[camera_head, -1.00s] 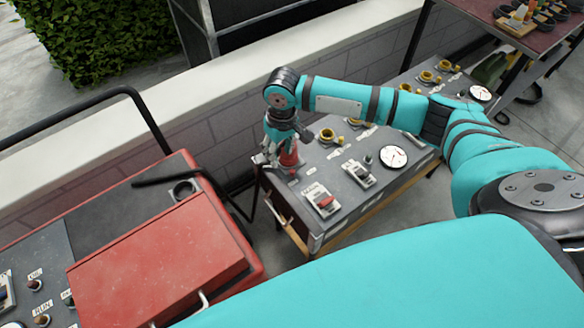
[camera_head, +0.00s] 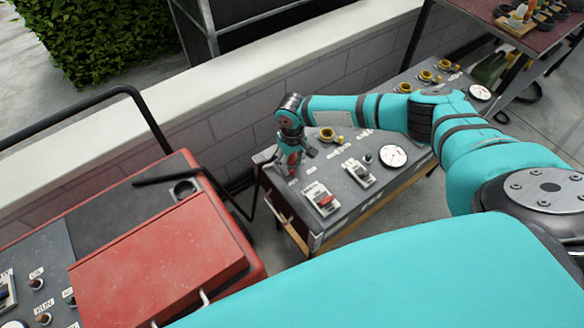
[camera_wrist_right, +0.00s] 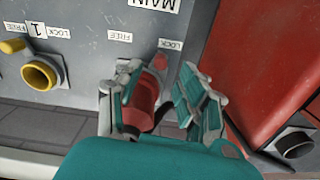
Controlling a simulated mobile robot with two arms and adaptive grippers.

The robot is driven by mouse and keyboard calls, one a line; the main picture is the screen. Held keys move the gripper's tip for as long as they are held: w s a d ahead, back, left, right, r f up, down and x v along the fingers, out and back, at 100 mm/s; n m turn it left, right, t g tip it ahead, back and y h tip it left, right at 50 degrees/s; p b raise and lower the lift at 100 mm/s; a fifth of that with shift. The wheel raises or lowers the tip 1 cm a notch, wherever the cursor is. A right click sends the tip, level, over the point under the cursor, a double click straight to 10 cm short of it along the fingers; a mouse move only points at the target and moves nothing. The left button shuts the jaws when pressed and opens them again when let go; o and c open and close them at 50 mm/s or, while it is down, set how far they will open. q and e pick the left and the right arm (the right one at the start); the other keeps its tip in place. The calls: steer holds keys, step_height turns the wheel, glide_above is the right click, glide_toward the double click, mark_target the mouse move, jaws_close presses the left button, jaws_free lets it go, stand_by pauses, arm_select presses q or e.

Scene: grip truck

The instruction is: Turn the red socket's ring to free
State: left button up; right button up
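The red socket (camera_wrist_right: 143,97) stands on the grey panel (camera_wrist_right: 100,62), partly hidden by my right gripper. Its red tab (camera_wrist_right: 160,63) points toward the LOCK label (camera_wrist_right: 170,44); the FREE label (camera_wrist_right: 118,36) is to the left in the right wrist view. My right gripper (camera_wrist_right: 163,98) is open, with its fingers on either side of the socket. The left finger is close to the red surface, and a gap shows before the right finger. In the head view my right gripper (camera_head: 291,160) is at the panel's left end. My left gripper is not in view.
A yellow socket (camera_wrist_right: 42,72) stands beside the red one. The panel also carries a red MAIN switch (camera_head: 323,200), another switch (camera_head: 358,173) and a white dial (camera_head: 393,156). A red box (camera_head: 160,262) is at the left. A low wall (camera_head: 230,130) runs behind.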

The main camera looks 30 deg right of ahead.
mark_target(292, 170)
steer(key=shift+f, duration=2.05)
jaws_close()
